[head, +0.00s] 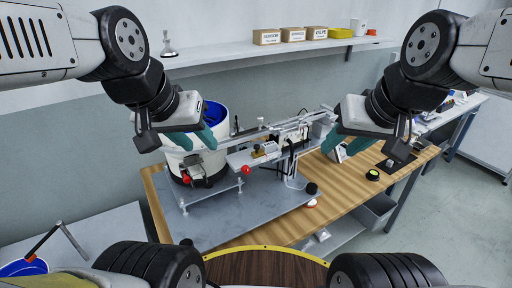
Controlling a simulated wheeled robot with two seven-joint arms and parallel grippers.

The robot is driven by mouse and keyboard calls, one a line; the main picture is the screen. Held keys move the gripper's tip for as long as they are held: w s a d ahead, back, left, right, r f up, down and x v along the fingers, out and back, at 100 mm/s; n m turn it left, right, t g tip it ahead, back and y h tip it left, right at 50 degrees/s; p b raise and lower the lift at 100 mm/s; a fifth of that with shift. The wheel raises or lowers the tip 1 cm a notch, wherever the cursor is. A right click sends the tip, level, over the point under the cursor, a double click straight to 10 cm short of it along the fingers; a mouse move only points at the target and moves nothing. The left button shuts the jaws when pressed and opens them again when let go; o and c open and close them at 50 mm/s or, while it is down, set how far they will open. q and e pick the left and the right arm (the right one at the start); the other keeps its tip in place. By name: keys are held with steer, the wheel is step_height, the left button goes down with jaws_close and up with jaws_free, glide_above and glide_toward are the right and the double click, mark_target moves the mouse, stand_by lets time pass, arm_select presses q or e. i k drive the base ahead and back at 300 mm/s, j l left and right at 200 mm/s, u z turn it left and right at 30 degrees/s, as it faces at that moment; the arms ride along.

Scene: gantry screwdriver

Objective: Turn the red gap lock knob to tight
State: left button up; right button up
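A metal gantry machine stands on a grey base plate (235,217) on the wooden table. A red knob (245,170) sits at the front of its carriage, and another red knob (186,178) is lower left by the white bucket. I cannot tell which is the gap lock knob, nor its setting. My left gripper (196,146) has its teal fingers apart, in front of the bucket and above the lower red knob, touching neither knob. My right gripper (340,152) has its teal fingers apart to the right of the machine, away from both knobs. No object shows between either pair of fingers.
The white bucket (206,166) with a blue inside stands at the machine's left. A black knob (311,188) and a red-and-white button (311,203) are at the right front. A black round item (373,174) lies on the table. Boxes (293,35) stand on the shelf behind.

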mark_target(245, 169)
steer(key=k+l+z, duration=0.25)
steer(key=k+l, duration=0.2)
steer(key=k+l+z, duration=0.3)
steer(key=k+l, duration=0.15)
steer(key=l, duration=0.1)
